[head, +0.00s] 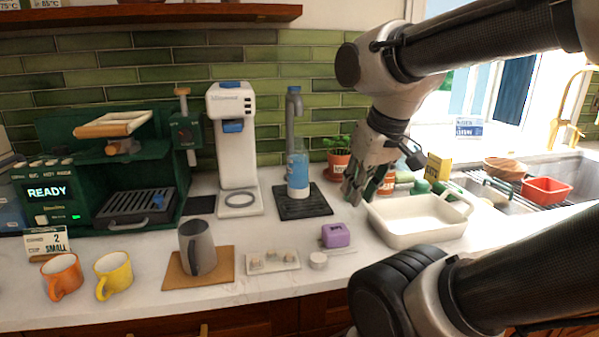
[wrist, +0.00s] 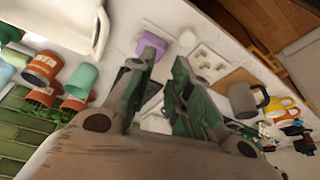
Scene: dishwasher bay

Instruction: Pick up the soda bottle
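The soda bottle (head: 297,170) has a clear blue body with a white lower part. It stands upright on a black ribbed mat (head: 303,203), below the head of a grey column with a blue top (head: 293,100). My gripper (head: 352,192) is to the right of the bottle, apart from it, pointing down over the counter. In the wrist view my gripper (wrist: 164,62) has its two fingers spread with nothing between them. I cannot make out the bottle in the wrist view.
A white dispenser (head: 236,150) stands left of the bottle. A potted plant (head: 338,162) is close behind my gripper, and a white baking dish (head: 418,222) is to its right. A purple block (head: 335,235) and a grey mug (head: 197,247) are in front.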

